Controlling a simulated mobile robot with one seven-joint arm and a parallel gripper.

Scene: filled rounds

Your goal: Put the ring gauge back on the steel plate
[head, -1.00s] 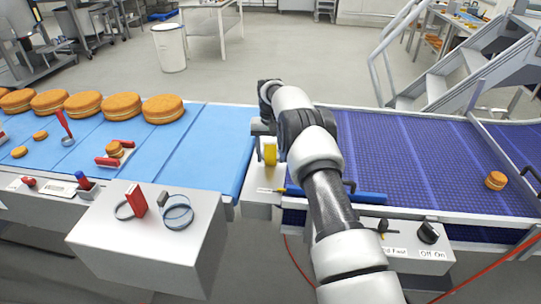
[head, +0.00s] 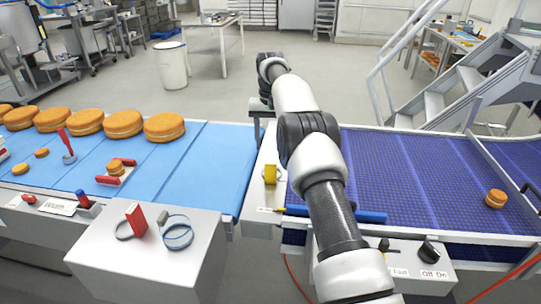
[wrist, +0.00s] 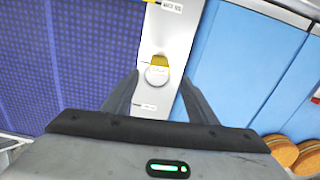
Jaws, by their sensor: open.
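The ring gauge, a round piece with a yellow tab (head: 270,174), rests on the pale steel plate (head: 262,200) between the blue belt and the purple belt. In the wrist view the ring gauge (wrist: 157,73) lies on the plate (wrist: 168,45), between and beyond my two dark fingers. My gripper (wrist: 156,85) is open, with nothing held, and is above the plate.
A grey box (head: 100,255) at front left bears a red-handled ring (head: 136,220) and a blue-grey ring (head: 178,236). Large round cakes (head: 164,127) line the far side of the blue belt (head: 215,160). A small cake (head: 495,198) sits on the purple belt (head: 400,175). A blue bar (head: 350,214) lies near the plate.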

